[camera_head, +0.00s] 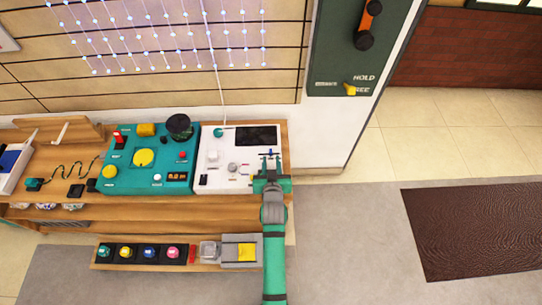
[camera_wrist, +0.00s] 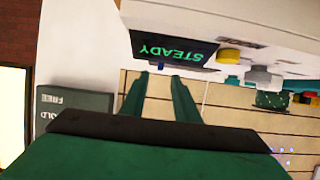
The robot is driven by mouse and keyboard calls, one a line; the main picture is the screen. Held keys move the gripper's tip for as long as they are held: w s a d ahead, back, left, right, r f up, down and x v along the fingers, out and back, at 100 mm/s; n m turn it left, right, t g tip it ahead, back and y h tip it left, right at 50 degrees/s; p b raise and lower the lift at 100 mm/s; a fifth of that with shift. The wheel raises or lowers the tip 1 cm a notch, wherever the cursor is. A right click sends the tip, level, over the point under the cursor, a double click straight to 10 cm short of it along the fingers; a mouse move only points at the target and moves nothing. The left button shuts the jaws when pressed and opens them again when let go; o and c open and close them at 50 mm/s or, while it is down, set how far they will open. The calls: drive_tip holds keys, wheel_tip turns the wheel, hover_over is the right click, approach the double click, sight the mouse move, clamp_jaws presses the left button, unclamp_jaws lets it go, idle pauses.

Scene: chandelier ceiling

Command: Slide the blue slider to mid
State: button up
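The white control panel (camera_head: 222,155) lies on the wooden bench with a black screen (camera_head: 256,135) at its top right. A small blue piece (camera_head: 265,154), perhaps the blue slider, shows at my fingertips; its track and position along it cannot be made out. My gripper (camera_head: 270,160) is over the panel's right part, just below the screen. The screen (camera_wrist: 170,50) there reads STEADY, upside down. Contact with the blue piece cannot be told.
A teal panel (camera_head: 145,172) with buttons adjoins the white panel on the left. A lower shelf holds several coloured buttons (camera_head: 148,252). A green wall board (camera_head: 350,45) stands right of the bench. Open floor (camera_head: 350,230) lies to the right.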

drive_tip(key=shift+v, duration=2.55)
drive_tip(key=s+d+t, duration=0.1)
drive_tip(key=s+d, duration=0.2)
drive_tip(key=s, duration=1.9)
drive_tip(key=s+r+m+t+h, duration=0.1)
drive_tip(key=s+r, duration=1)
drive_tip(key=s, duration=0.3)
drive_tip(key=shift+s+a+r, duration=0.2)
drive_tip(key=shift+a+r, duration=0.05)
drive_tip(key=shift+a, duration=0.1)
drive_tip(key=shift+w, duration=0.1)
